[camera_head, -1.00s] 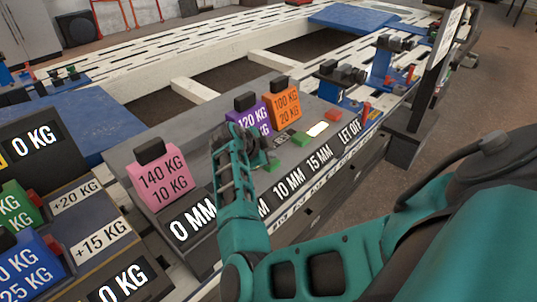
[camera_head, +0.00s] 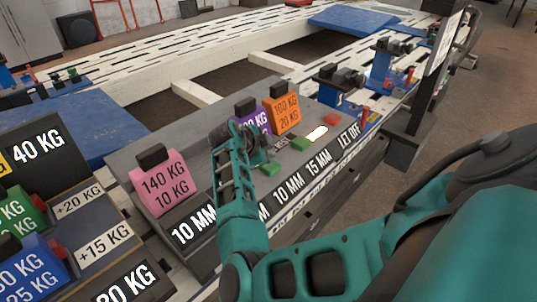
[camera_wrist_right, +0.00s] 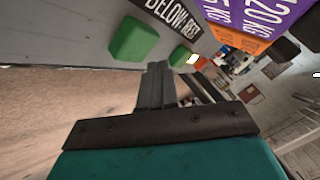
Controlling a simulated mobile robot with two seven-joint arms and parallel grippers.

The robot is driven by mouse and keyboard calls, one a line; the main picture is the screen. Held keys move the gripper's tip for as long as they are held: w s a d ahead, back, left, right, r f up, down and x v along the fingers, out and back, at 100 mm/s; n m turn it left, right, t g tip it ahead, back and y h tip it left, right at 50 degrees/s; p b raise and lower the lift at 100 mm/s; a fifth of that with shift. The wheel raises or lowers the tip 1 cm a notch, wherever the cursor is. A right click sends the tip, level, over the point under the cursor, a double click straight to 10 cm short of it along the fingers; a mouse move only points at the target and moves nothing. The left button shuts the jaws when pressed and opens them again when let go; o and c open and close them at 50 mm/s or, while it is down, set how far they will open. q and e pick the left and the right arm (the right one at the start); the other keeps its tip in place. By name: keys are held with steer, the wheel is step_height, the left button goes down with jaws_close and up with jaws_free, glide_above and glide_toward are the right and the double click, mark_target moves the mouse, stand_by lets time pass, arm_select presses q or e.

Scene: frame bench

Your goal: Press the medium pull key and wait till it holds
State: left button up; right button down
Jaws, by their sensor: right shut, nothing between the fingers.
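Pull keys line the sloped console top. A near green key (camera_head: 271,168) and a farther green key (camera_head: 300,144) show; a pale key or lamp (camera_head: 317,132) and a red key (camera_head: 333,117) lie beyond. Labels below read 10 MM, 15 MM and LET OFF; my arm partly hides another. My right gripper (camera_head: 258,152) is shut and empty, low over the key row near the near green key. In the right wrist view the fingers (camera_wrist_right: 156,82) come down between two green keys (camera_wrist_right: 133,40); contact is hidden. The console display (camera_head: 193,228) reads 10 MM. My left gripper is out of view.
A pink block (camera_head: 164,185) stands at the console's left; purple (camera_head: 250,116) and orange (camera_head: 283,108) blocks stand behind the keys. Displays at left read 40 KG (camera_head: 38,148) and 80 KG (camera_head: 125,283). A dark post (camera_head: 425,100) rises at right.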

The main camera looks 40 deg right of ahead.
step_height(320, 180, up, 6)
steer(key=p, duration=0.3)
steer(key=shift+f+p, duration=0.15)
steer(key=shift+p, duration=0.25)
